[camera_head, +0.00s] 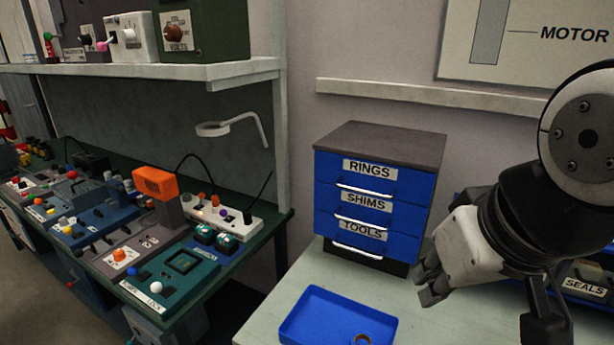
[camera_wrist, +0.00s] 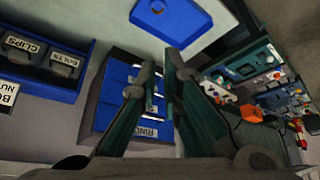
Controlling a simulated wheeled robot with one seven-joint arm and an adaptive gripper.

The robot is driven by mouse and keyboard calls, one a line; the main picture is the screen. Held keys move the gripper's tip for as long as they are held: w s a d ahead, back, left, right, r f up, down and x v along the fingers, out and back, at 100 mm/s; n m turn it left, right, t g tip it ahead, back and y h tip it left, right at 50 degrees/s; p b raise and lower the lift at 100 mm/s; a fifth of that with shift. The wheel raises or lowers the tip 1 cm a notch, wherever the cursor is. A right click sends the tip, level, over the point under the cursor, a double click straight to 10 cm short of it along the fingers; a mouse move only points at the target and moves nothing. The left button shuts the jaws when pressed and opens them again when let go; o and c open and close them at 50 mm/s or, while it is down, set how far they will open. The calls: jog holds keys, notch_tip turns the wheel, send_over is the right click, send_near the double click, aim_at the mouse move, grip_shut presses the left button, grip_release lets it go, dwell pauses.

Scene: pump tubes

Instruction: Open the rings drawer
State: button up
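The rings drawer (camera_head: 400,182) is the top drawer of a small blue cabinet with a dark grey top. It looks closed, with a white label and a pale bar handle (camera_head: 365,190) below it. My gripper (camera_head: 432,285) is to the right of and in front of the cabinet, apart from the handle. In the wrist view the rings label (camera_wrist: 150,131) shows upside down, partly hidden by the fingers. The gripper's fingertips (camera_wrist: 160,72) appear close together with a narrow gap and nothing held. Whether this is open or shut is unclear.
The shims (camera_head: 408,212) and tools (camera_head: 405,243) drawers lie below, both looking closed. A blue tray (camera_head: 300,325) holding a ring (camera_head: 362,340) is in front. A seals bin (camera_head: 585,285) is at right, partly behind my arm. A cluttered bench (camera_head: 215,270) stands at left.

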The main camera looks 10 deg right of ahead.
jog(key=shift+o, duration=1.4)
jog(key=shift+d+f, duration=0.15)
jog(key=shift+f, duration=0.15)
jog(key=w+d+f+g+h, duration=0.5)
jog(key=w+d+f+h, duration=0.3)
jog(key=d+h, duration=0.3)
jog(key=n+t+h+p, duration=0.1)
jog(key=n+t, duration=1)
jog(key=t, duration=0.5)
send_near(362, 190)
jog(key=x, duration=1)
jog(key=shift+f, duration=0.3)
grip_shut()
